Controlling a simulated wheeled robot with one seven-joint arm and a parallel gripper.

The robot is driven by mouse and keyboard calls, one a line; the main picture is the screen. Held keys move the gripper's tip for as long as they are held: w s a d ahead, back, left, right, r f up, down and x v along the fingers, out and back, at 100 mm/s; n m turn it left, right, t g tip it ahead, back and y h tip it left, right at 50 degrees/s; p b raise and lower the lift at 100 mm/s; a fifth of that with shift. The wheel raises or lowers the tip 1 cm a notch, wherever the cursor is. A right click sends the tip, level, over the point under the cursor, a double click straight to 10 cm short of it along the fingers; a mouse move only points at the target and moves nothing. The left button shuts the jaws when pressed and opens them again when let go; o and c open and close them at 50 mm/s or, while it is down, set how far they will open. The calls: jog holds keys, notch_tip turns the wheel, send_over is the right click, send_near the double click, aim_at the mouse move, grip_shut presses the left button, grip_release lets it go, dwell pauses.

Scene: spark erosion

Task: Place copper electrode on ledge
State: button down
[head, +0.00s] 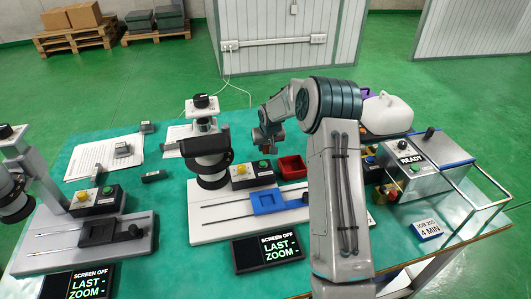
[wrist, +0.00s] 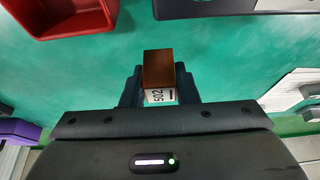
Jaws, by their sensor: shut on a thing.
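A brown copper block, the electrode (wrist: 158,68), sits between the two dark fingers of my gripper (wrist: 159,88) in the wrist view. A white label reading 502 shows on its near side. My gripper is shut on it, above the green table top. In the head view my gripper (head: 270,138) hangs behind the red bin, left of my upper arm; the electrode cannot be made out there.
A red bin (head: 291,167) also shows in the wrist view (wrist: 65,18). Two microscope stands (head: 207,165) with control boxes and screens fill the left and middle. A white jug (head: 388,113) stands behind my arm. Papers (head: 105,157) lie at the left.

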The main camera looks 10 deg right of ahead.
aim_at(266, 153)
notch_tip(266, 153, down, 4)
jog(key=shift+w+p, duration=0.15)
jog(key=shift+p, duration=0.3)
jog(key=shift+f+b, duration=0.25)
jog(key=shift+b, duration=0.05)
jog(key=c, duration=1.1)
grip_release()
jog(key=shift+r, duration=0.1)
